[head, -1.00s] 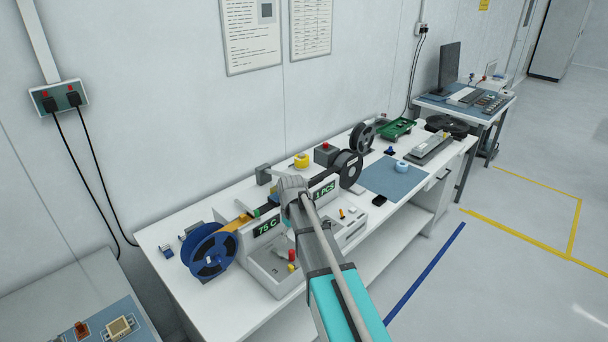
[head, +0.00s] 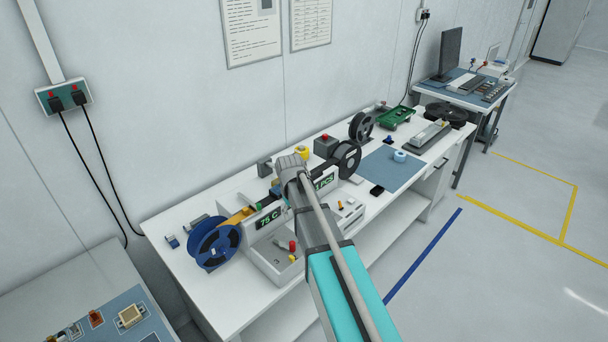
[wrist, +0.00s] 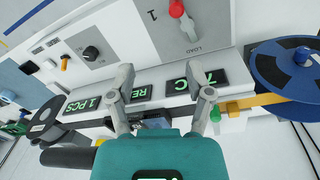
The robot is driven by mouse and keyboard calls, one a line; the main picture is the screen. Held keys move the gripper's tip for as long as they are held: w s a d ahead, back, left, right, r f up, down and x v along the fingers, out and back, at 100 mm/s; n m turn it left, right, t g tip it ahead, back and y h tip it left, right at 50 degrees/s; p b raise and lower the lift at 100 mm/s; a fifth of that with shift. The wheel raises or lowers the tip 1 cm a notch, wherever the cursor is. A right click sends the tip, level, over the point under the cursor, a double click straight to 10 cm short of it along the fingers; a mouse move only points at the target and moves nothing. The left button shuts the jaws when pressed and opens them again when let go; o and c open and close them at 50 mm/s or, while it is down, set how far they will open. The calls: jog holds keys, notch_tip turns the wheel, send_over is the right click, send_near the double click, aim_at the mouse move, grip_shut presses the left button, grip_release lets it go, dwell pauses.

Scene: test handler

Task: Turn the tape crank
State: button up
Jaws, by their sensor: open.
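The tape machine (head: 266,258) stands on the white bench, with lit displays reading 75 C and 1 PCS. A small crank-like lever with a red knob (wrist: 176,8) is at the top of the wrist view, beside the word LOAD; the red knob (head: 292,246) also shows in the head view. I cannot tell for certain whether it is the tape crank. My gripper (wrist: 166,84) is open and empty, its fingers apart over the display row and not touching the red knob. In the head view my arm hides the gripper and part of the machine.
A blue reel (head: 214,244) is at the machine's left end and a dark reel (head: 347,158) at its right. A dark handle-like cylinder (wrist: 66,158) lies near the gripper's lower left. A blue mat (head: 386,170) lies on the bench (head: 190,287). The floor in front is clear.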

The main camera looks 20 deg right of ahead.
jog(key=w+d+r+m+t+h+p, duration=0.1)
jog(key=d+r+m+t+h+p, duration=0.1)
jog(key=r+m, duration=0.4)
jog(key=w+d+r+m+t+h+p, duration=0.1)
jog(key=r+m+t+h+p, duration=0.2)
jog(key=r+m, duration=0.3)
jog(key=shift+d+m+h+p, duration=0.4)
jog(key=shift+m+h, duration=0.4)
jog(key=shift+m, duration=0.7)
jog(key=shift+f, duration=0.15)
jog(key=s+a+f+n+g+y+b, duration=0.1)
jog(key=a+f+n+g+y+b, duration=0.1)
jog(key=f+n, duration=0.3)
jog(key=s+a+f+n+g+y+b, duration=0.2)
jog(key=f+n+y, duration=0.3)
jog(key=n, duration=0.8)
jog(key=shift+a+f+g+b, duration=0.6)
jog(key=shift+f+g+b, duration=0.15)
jog(key=shift+b, duration=0.15)
